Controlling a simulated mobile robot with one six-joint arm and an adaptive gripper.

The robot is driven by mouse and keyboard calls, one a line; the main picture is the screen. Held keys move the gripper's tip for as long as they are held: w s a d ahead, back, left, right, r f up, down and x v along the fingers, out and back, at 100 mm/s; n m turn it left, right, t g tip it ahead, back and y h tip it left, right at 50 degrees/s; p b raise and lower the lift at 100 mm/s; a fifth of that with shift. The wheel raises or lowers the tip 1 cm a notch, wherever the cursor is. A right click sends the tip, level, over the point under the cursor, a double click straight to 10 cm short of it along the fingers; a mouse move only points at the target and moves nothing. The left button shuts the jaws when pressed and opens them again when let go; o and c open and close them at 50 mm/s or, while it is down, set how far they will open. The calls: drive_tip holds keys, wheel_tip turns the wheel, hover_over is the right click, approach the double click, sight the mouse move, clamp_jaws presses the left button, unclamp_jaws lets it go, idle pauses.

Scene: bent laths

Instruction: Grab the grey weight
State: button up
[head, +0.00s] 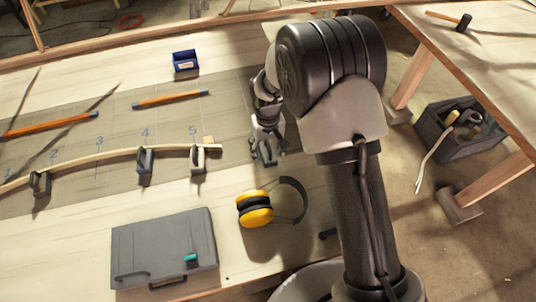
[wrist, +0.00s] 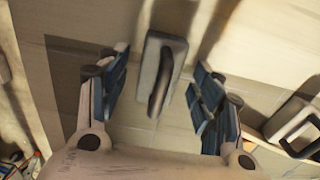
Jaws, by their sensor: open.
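A grey block-shaped weight with a dark arched handle (wrist: 160,75) lies in the wrist view between and a little beyond the fingertips of my gripper (wrist: 163,92). The fingers are open, one on each side, with visible gaps to the weight. In the head view my gripper (head: 264,148) hangs low over the table, right of the lath's end; the weight there is hard to tell from the fingers. A second pale weight with a dark handle (wrist: 292,124) is at the right of the wrist view, outside the fingers.
A bent pale lath (head: 100,157) runs across the numbered board, with weights (head: 145,160), (head: 198,159) and (head: 40,183) along it. Yellow ear defenders (head: 255,208) and a grey case (head: 160,245) lie nearer. A blue bin (head: 185,61) stands behind.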

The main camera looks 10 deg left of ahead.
drive_tip(key=shift+w+f, duration=0.1)
drive_tip(key=shift+f, duration=0.6)
drive_tip(key=shift+r, duration=0.1)
drive_tip(key=shift+c, duration=0.2)
clamp_jaws()
